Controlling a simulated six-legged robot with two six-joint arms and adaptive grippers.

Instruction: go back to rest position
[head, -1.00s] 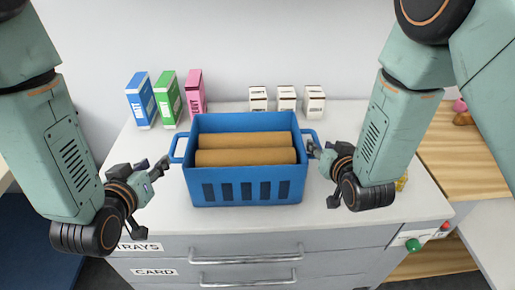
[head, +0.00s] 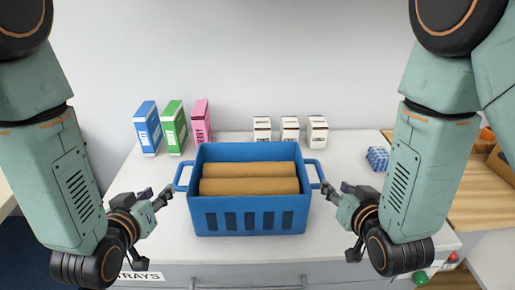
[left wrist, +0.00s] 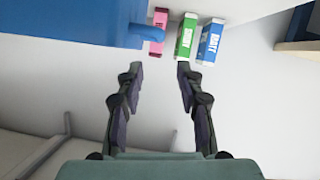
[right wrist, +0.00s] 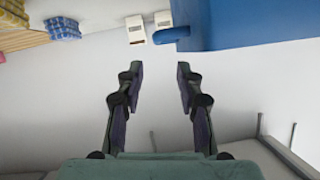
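My left gripper (head: 160,197) is to the left of a blue crate (head: 250,222) in the head view, apart from its left handle. In the left wrist view its two fingers (left wrist: 159,75) stand apart with nothing between them. My right gripper (head: 333,192) is near the crate's right handle (head: 315,172). In the right wrist view its fingers (right wrist: 160,75) are also spread and empty, with the handle beyond them. The crate stands upright on the white counter top and holds brown rolls (head: 250,186).
Blue (head: 147,127), green (head: 174,127) and pink (head: 201,122) boxes stand behind the crate at left. Small white boxes (head: 290,129) stand behind it at right. A blue patterned item (head: 377,158) lies near my right arm. A wooden surface (head: 470,196) is at the right.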

